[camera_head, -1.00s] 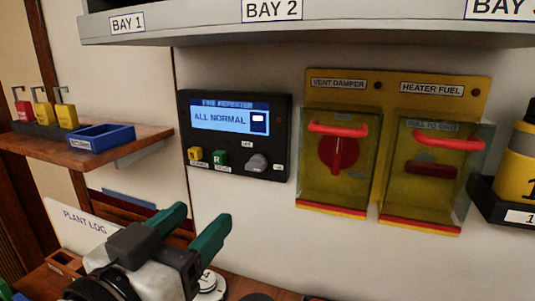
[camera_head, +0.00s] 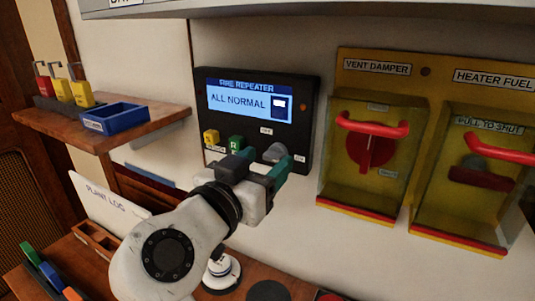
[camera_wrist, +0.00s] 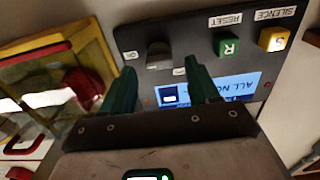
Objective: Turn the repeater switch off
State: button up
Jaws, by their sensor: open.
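The black fire repeater panel (camera_head: 310,120) hangs on the wall, its blue screen (camera_head: 243,100) reading "ALL NORMAL". Its grey knob switch (camera_head: 274,152) sits at the lower right, with an OFF label above it and an ON label at its right. Its lower part is hidden behind my gripper, and its exact angle is hard to tell. My gripper (camera_head: 260,164) is open just in front of the panel's lower edge. In the wrist view, upside down, the switch (camera_wrist: 158,53) shows beyond and between the two green fingertips (camera_wrist: 160,69), with no visible contact.
A yellow silence button (camera_head: 211,137) and a green reset button (camera_head: 236,143) sit left of the switch. Clear covers with red handles, vent damper (camera_head: 372,150) and heater fuel (camera_head: 480,175), stand to the right. A wooden shelf (camera_head: 150,118) is at left.

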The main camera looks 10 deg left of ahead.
jog(key=shift+x, duration=0.75)
jog(key=c, duration=1)
jog(key=shift+c, duration=0.2)
